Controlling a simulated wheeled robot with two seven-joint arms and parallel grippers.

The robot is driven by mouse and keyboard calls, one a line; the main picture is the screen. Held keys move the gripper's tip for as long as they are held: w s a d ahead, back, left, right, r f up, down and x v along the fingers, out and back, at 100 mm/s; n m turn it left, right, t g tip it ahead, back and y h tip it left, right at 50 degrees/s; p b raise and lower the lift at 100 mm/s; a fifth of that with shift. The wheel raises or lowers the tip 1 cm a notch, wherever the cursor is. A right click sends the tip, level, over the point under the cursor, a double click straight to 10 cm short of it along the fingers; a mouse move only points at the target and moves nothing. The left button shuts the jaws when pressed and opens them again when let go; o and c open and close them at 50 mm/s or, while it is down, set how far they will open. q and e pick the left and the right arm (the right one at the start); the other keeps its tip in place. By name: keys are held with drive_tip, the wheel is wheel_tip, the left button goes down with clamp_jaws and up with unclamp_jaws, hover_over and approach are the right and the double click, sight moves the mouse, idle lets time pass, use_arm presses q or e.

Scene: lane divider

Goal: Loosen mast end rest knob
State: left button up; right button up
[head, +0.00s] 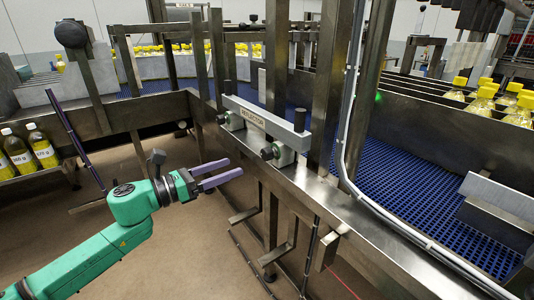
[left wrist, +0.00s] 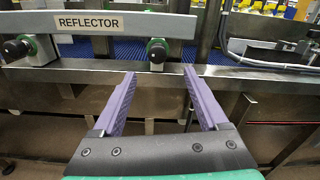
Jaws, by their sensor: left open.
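A grey bar labelled REFLECTOR (head: 262,122) sits on two green-and-metal rests on the steel rail, each with a dark round knob. The nearer knob (head: 268,152) is close to a steel upright, and the farther knob (head: 222,118) is at the bar's other end. In the left wrist view the knobs show at the centre (left wrist: 157,51) and at the left (left wrist: 15,49). My left gripper (head: 236,168) is open and empty, its purple fingers pointing at the rail. In the left wrist view the fingertips (left wrist: 159,72) lie just below the centre knob, apart from it. My right gripper is out of view.
The steel rail (head: 330,200) runs below the rests, with brackets beneath it. Steel uprights (head: 330,80) and a pale conduit (head: 345,120) stand close to the nearer rest. A blue conveyor (head: 440,210) lies behind.

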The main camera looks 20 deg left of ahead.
sight(263, 156)
use_arm(q)
drive_tip(key=p+x, duration=0.5)
drive_tip(key=x, duration=0.6)
drive_tip(key=shift+w, duration=0.5)
drive_tip(key=shift+w+d+f, duration=0.15)
clamp_jaws()
